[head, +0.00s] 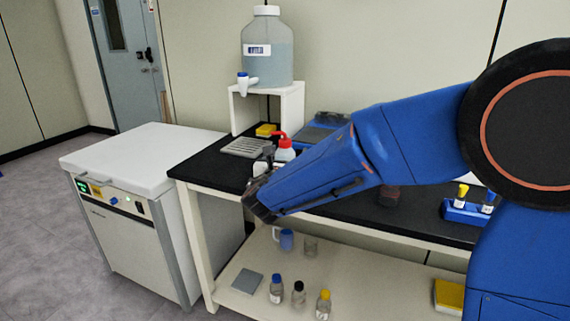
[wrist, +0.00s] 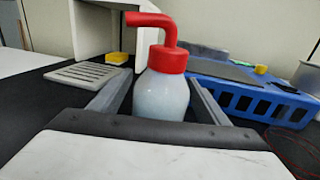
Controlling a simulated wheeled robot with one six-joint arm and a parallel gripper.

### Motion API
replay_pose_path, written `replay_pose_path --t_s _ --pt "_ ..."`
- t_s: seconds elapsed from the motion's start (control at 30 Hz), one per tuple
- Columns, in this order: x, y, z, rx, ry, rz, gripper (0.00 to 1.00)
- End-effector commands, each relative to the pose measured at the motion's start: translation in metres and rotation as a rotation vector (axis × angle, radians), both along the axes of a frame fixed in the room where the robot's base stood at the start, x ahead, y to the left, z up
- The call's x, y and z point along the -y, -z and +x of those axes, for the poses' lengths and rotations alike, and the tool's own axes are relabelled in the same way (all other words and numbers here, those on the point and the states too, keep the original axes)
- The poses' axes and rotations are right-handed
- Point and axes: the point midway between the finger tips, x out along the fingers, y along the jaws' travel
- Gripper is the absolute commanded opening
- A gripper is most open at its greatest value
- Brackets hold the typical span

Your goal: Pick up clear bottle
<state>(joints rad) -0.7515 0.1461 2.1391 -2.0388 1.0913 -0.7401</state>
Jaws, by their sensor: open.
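A clear, pale squeeze bottle (head: 285,154) with a red cap and bent red spout stands upright on the black bench top. In the wrist view the bottle (wrist: 161,97) is between the two grey fingers of my gripper (wrist: 158,103), with a finger on either side. My gripper is open, and I see no firm grip on the bottle. The bottle's lower part is hidden behind the gripper body in the wrist view. In the head view my arm hides part of the bottle, and my gripper (head: 262,180) is at the front edge of the bench.
A blue rack (wrist: 245,100) is right of the bottle. A slotted grey tray (wrist: 88,75) and yellow sponge (wrist: 117,58) are left. A white stand (head: 292,105) holds a large carboy (head: 267,62) behind. Several small bottles stand on the lower shelf (head: 350,290).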

Motion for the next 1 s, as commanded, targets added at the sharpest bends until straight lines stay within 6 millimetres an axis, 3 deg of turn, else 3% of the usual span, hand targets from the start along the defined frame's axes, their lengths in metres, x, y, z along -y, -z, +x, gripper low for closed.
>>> replay_pose_path --t_s 0.1,0.3,0.67,1.0 --pt "0.0 0.0 0.0 0.0 0.0 0.0 0.67" --pt "0.0 0.0 -0.001 0.0 0.0 0.0 0.19" --pt "0.0 -0.008 -0.001 0.001 0.001 0.003 0.18" --pt "0.0 -0.066 -0.001 0.004 0.0 0.003 0.18"
